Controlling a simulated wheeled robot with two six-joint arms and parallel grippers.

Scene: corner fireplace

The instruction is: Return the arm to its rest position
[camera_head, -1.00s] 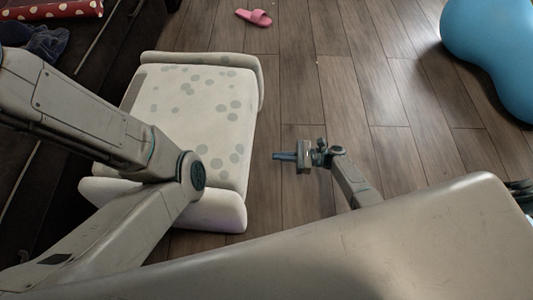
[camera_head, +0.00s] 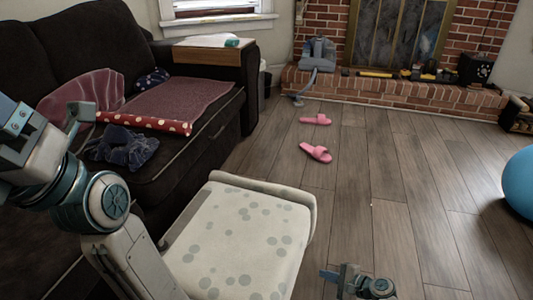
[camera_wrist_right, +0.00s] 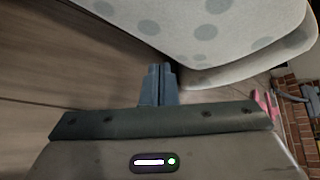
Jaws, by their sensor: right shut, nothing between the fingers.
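My right gripper (camera_head: 328,274) is low in the head view, just right of the pale spotted seat. In the right wrist view its two blue-grey fingers (camera_wrist_right: 158,84) are together, with nothing between them. The seat's edge lies close beyond the fingertips there; I cannot tell whether they touch. My left arm (camera_head: 100,203) comes in from the left, bent at a teal-ringed joint, in front of the dark sofa.
The spotted seat (camera_head: 240,230) stands between my arms. The dark sofa (camera_head: 65,45) fills the left. Pink slippers (camera_head: 316,152) lie on the wood floor before the brick hearth (camera_head: 400,92). A blue ball (camera_head: 520,182) is at the right edge. Floor between is clear.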

